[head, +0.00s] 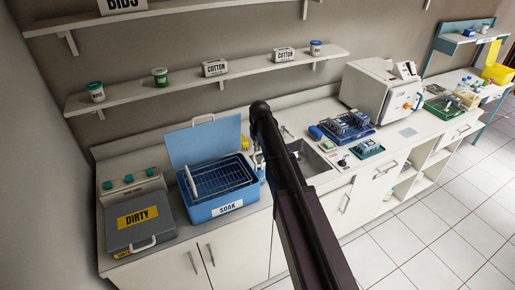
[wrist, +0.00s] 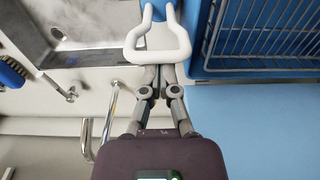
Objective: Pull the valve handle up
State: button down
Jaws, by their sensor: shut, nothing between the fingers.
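The valve handle is a white loop (wrist: 130,43) at the top middle of the wrist view, on a blue mount (wrist: 158,10) beside the blue soak tub (wrist: 200,60). My gripper (wrist: 157,76) is shut and empty, its fingertips close together right at the handle's crossbar. The tips meet the bar's edge in the picture; whether they touch it or reach under it I cannot tell. In the head view my gripper (head: 256,158) hangs at the right side of the soak tub (head: 228,207), and my arm hides much of that area. The handle is not clear there.
The metal sink (head: 312,160) lies right of the tub, with a faucet (wrist: 86,138) close to my gripper in the wrist view. The tub's blue lid (head: 205,140) stands open behind a wire basket (head: 222,178). A grey dirty box (head: 140,222) stands left.

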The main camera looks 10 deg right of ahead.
notch_tip(320, 180, up, 8)
jog(key=w+p, duration=0.2)
jog(key=p, duration=0.6)
jog(key=shift+w+a, duration=0.2)
jog(key=shift+a, duration=0.15)
dwell(0.4)
jog(key=shift+f, duration=0.1)
dwell(0.3)
jog(key=s+f+m+b, duration=0.1)
jog(key=s+f+b, duration=0.3)
jog(key=s, duration=0.5)
jog(key=s+f+m+b, duration=0.1)
jog(key=s+f+b, duration=0.3)
jog(key=s, duration=0.6)
jog(key=s+f+m+g+b, duration=0.1)
jog(key=s+f+b, duration=0.3)
jog(key=s, duration=0.5)
jog(key=shift+s, duration=0.35)
